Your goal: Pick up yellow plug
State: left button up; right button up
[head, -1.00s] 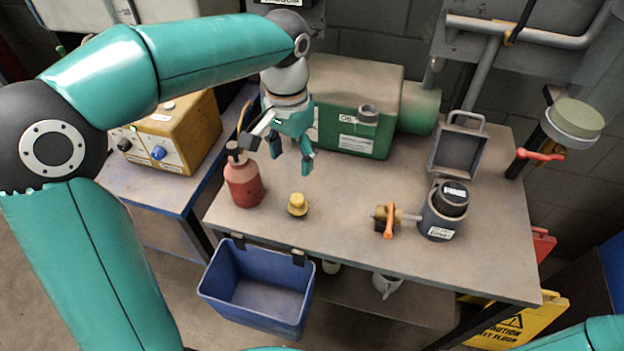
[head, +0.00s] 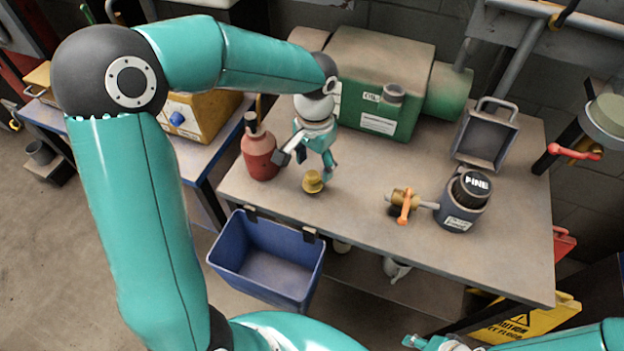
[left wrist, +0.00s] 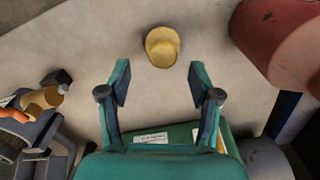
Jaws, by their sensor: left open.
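The yellow plug (head: 313,183) stands on the workbench near its front edge, just right of the red bottle. My left gripper (head: 309,164) is open and empty, low over the bench just behind the plug. In the left wrist view the plug (left wrist: 163,47) lies ahead of the two spread fingertips (left wrist: 160,82), centred on the gap and not between them. I cannot tell the gripper's exact height above the bench. Part of my right gripper (head: 430,342) shows at the bottom edge, cut off by the frame.
A red bottle (head: 260,155) stands close left of the plug and left gripper. The green oil machine (head: 375,110) is behind. A brass valve with an orange handle (head: 404,204) and a dark pot (head: 461,205) stand to the right. A blue bin (head: 228,256) hangs in front.

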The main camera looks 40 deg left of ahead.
aim_at(312, 175)
pick_arm(q)
jog(key=f, duration=0.5)
jog(key=shift+a, duration=0.2)
jog(key=shift+s, duration=0.1)
